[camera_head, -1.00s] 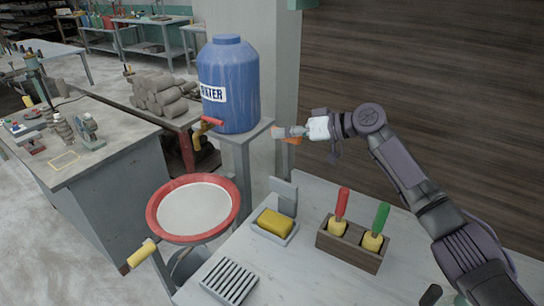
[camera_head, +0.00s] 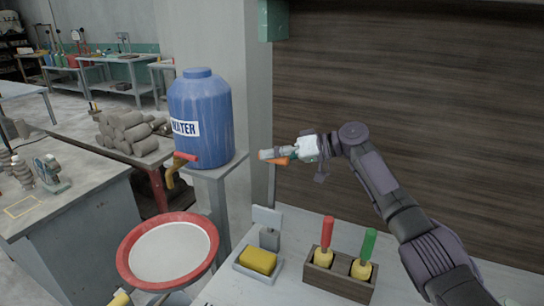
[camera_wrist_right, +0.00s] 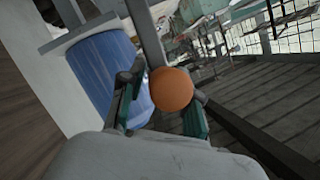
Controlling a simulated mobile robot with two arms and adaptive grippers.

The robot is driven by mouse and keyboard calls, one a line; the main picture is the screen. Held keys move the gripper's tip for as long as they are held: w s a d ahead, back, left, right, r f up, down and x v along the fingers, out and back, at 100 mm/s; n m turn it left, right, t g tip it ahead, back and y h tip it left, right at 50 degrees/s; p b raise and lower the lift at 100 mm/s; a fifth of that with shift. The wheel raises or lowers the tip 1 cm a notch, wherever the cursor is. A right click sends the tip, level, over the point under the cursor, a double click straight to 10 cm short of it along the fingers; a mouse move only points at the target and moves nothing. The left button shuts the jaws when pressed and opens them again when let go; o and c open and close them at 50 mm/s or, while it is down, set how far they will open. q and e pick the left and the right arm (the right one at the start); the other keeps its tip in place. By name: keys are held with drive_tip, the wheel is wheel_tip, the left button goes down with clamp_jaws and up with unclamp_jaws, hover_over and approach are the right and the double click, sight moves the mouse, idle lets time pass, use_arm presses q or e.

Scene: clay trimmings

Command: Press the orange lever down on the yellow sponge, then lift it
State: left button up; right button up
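The orange lever (camera_head: 280,161) shows as a small orange grip high above the workbench, at the fingers of my right gripper (camera_head: 277,155). In the right wrist view its round orange end (camera_wrist_right: 171,89) lies between the two fingers of my right gripper (camera_wrist_right: 163,98). A gap shows on the left side; the right finger is partly behind the knob. The fingers look spread. The yellow sponge (camera_head: 258,261) rests in a grey tray (camera_head: 241,269) on the bench, well below the lever, with nothing on it. My left gripper is not in view.
A wooden block (camera_head: 323,282) with a red-handled tool (camera_head: 327,231) and a green-handled tool (camera_head: 368,244) stands right of the sponge. A red-rimmed basin (camera_head: 130,255) is at left. A blue water barrel (camera_head: 203,115) stands behind. A dark wooden wall (camera_head: 430,110) bounds the right.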

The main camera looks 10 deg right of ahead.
drive_tip(key=o, duration=0.4)
drive_tip(key=shift+f, duration=0.4)
drive_tip(key=shift+c, duration=0.2)
drive_tip(key=shift+w+r, duration=0.1)
drive_tip(key=shift+r, duration=0.05)
drive_tip(key=shift+d, duration=0.1)
drive_tip(key=v, duration=1.2)
